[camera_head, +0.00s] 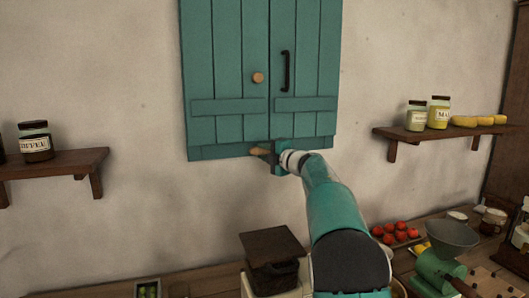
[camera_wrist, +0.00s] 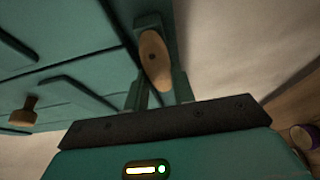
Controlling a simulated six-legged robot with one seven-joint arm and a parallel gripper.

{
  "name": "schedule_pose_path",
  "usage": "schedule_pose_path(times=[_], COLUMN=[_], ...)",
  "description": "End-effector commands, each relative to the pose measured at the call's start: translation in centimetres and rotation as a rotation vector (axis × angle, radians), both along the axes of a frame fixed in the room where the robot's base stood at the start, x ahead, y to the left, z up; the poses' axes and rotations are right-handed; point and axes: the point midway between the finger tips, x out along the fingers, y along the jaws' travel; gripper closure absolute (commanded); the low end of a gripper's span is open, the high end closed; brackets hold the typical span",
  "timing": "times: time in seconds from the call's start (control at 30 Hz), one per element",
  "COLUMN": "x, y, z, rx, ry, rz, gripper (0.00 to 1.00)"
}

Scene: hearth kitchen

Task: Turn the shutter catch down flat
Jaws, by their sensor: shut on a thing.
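The shutter catch is a small pale wooden piece (camera_head: 262,151) at the bottom edge of the closed teal shutters (camera_head: 228,75), near where the two leaves meet. In the head view it sticks out to the left of my gripper (camera_head: 281,158), lying close to level. In the wrist view the catch is a long rounded wooden piece (camera_wrist: 154,60) with a dark screw or hole near its middle. My gripper (camera_wrist: 160,92) is shut on its near end, one finger on each side. The gripped end is partly hidden by the fingers.
The shutters carry a round wooden knob (camera_head: 258,78) and a black handle (camera_head: 286,70). Shelves with jars stand left (camera_head: 60,162) and right (camera_head: 440,130). Below are a dark-lidded box (camera_head: 272,243), red fruit (camera_head: 396,232) and a teal grinder (camera_head: 438,268). Bare wall lies left of my arm.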

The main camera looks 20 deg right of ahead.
Motion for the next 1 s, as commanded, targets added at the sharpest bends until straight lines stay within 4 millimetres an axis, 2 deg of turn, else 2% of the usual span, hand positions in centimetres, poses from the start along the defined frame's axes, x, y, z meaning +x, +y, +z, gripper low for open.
schedule_pose_path(times=[0.47,0.5,0.6,1.0], x=[0.04,0.03,0.03,-0.54], y=[-0.15,-0.15,-0.14,-0.31], z=[0.05,0.05,0.03,0.06], rx=[-0.019,-0.019,-0.019,-0.017], ry=[-0.003,-0.003,-0.001,-0.001], rz=[-0.005,-0.005,-0.005,-0.003], gripper=[1.0,0.73,0.53,0.53])
